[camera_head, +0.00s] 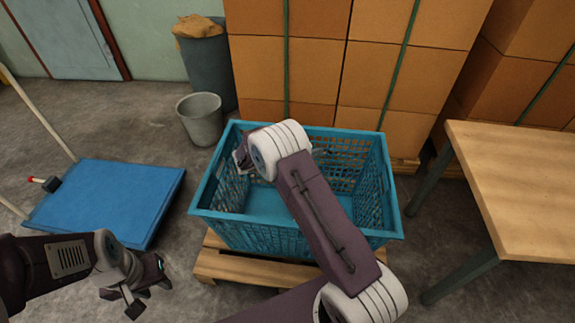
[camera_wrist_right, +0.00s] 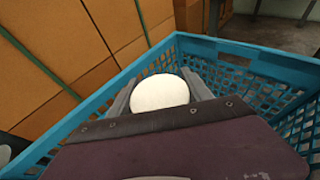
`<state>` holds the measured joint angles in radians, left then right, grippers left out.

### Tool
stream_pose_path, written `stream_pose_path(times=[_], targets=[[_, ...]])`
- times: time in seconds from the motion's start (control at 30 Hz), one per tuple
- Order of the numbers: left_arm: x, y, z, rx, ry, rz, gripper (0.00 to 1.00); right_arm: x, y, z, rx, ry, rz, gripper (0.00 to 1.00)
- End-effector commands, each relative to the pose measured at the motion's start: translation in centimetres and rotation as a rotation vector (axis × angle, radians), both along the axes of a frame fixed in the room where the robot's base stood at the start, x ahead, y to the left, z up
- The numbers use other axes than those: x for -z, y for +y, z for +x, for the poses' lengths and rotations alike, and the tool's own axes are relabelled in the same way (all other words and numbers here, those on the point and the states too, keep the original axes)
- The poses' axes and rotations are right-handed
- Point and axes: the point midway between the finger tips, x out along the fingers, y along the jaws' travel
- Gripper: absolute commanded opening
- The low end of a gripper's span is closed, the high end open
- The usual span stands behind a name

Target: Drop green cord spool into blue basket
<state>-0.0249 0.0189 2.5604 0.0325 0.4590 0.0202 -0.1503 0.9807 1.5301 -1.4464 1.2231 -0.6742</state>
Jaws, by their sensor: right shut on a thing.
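The blue basket (camera_head: 225,228) stands on a wooden pallet in the middle of the head view, open at the top. Its rim also crosses the right wrist view (camera_wrist_right: 245,53). My right arm reaches over the basket, and its gripper (camera_head: 241,157) is mostly hidden behind the white wrist joint. In the right wrist view my right gripper (camera_wrist_right: 165,92) is shut on a round cream-white face, seemingly the end of the green cord spool (camera_wrist_right: 160,93); no green shows. It is above the basket opening. My left gripper (camera_head: 138,288) hangs at the lower left, its finger gap unclear.
The pallet (camera_head: 235,268) carries the basket. Stacked cartons (camera_head: 310,70) rise close behind it. A wooden table (camera_head: 525,180) stands at the right. A blue platform cart (camera_head: 115,195) is at the left. A grey bucket (camera_head: 201,120) and a dark bin (camera_head: 208,70) stand behind left.

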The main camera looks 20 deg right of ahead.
Motion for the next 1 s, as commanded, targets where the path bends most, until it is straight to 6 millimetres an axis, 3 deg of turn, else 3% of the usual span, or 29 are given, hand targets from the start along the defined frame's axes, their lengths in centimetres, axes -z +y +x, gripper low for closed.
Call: stream_pose_path(times=[0.13,0.37,0.77,1.0], targets=[[0.8,0.0,0.0,0.000,-0.001,0.000,0.36,0.5,-1.7,0.3,0.029,-0.002,-0.002,0.14],[1.2,0.0,0.0,0.000,-0.001,0.000,0.36,1.0,-1.7,0.3,0.030,-0.001,-0.002,0.14],[6.4,0.0,0.0,0.000,-0.001,0.000,0.36,6.3,-1.7,0.3,0.029,-0.002,-0.002,0.14],[6.5,0.0,0.0,0.000,-0.001,0.000,0.36,6.3,-1.7,0.3,0.029,-0.002,-0.002,0.14]])
